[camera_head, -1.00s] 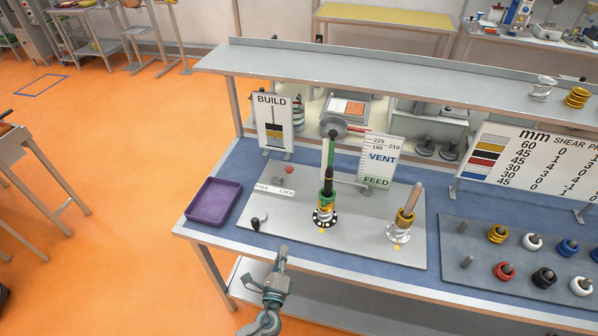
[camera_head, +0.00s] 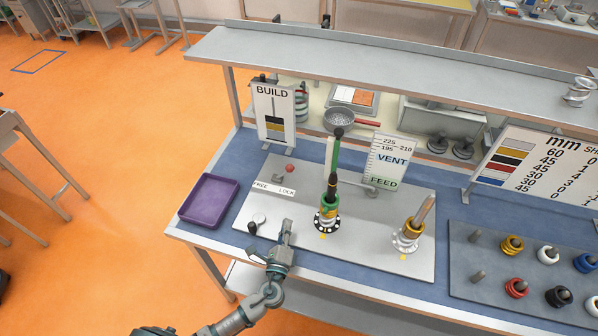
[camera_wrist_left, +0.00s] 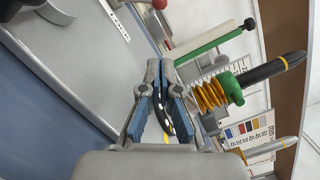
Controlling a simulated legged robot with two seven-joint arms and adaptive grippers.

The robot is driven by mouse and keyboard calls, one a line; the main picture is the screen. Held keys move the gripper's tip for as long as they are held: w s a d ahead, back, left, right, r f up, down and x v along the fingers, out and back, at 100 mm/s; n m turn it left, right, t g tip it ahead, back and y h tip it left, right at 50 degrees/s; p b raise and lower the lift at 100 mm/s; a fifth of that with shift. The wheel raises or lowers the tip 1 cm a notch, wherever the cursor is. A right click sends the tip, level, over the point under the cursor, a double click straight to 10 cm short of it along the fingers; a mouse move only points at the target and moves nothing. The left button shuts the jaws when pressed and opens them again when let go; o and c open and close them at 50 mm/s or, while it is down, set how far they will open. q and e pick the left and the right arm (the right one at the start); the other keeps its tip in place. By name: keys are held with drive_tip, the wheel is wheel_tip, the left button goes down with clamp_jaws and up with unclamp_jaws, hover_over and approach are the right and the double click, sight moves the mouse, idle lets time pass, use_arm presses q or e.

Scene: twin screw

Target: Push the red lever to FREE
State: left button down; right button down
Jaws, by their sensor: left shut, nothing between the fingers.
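The red lever has a red ball knob (camera_head: 289,168) and sits at the back left of the grey plate (camera_head: 385,258). Its knob is on the LOCK side of the FREE/LOCK label (camera_head: 272,188). The knob also shows at the top edge of the left wrist view (camera_wrist_left: 158,4), partly cut off. My left gripper (camera_head: 287,226) is over the front part of the plate, in front of the lever and apart from it. Its fingertips (camera_wrist_left: 163,66) are together with nothing between them. My right gripper is in neither view.
A post with coloured rings (camera_head: 328,205) stands right of my left gripper, and another ringed post (camera_head: 410,230) stands farther right. A black-and-grey knob (camera_head: 256,222) is close on the left. A purple tray (camera_head: 209,201) lies left of the plate. The BUILD sign (camera_head: 272,112) stands behind the lever.

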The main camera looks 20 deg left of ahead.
sight(284, 173)
use_arm(q)
drive_tip(key=shift+a, duration=0.4)
drive_tip(key=shift+w+a+f, duration=0.1)
drive_tip(key=shift+w+a, duration=0.05)
drive_tip(key=shift+w, duration=0.1)
drive_tip(key=w, duration=0.2)
drive_tip(key=w+p, duration=0.1)
drive_tip(key=w, duration=0.2)
drive_tip(key=w+r, duration=0.1)
drive_tip(key=w, duration=0.2)
drive_tip(key=shift+d, duration=0.2)
drive_tip(key=w, duration=0.3)
drive_tip(key=w+a, duration=0.1)
drive_tip(key=w, duration=0.6)
drive_tip(key=shift+w+a+r+p, duration=0.2)
drive_tip(key=shift+w+a+p, duration=0.1)
drive_tip(key=shift+a+p, duration=0.1)
drive_tip(key=shift+w+d, duration=0.15)
drive_tip(key=shift+w, duration=0.25)
drive_tip(key=shift+d+r, duration=0.1)
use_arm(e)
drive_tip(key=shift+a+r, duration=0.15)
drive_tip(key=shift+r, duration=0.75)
use_arm(q)
drive_tip(key=shift+a, duration=0.2)
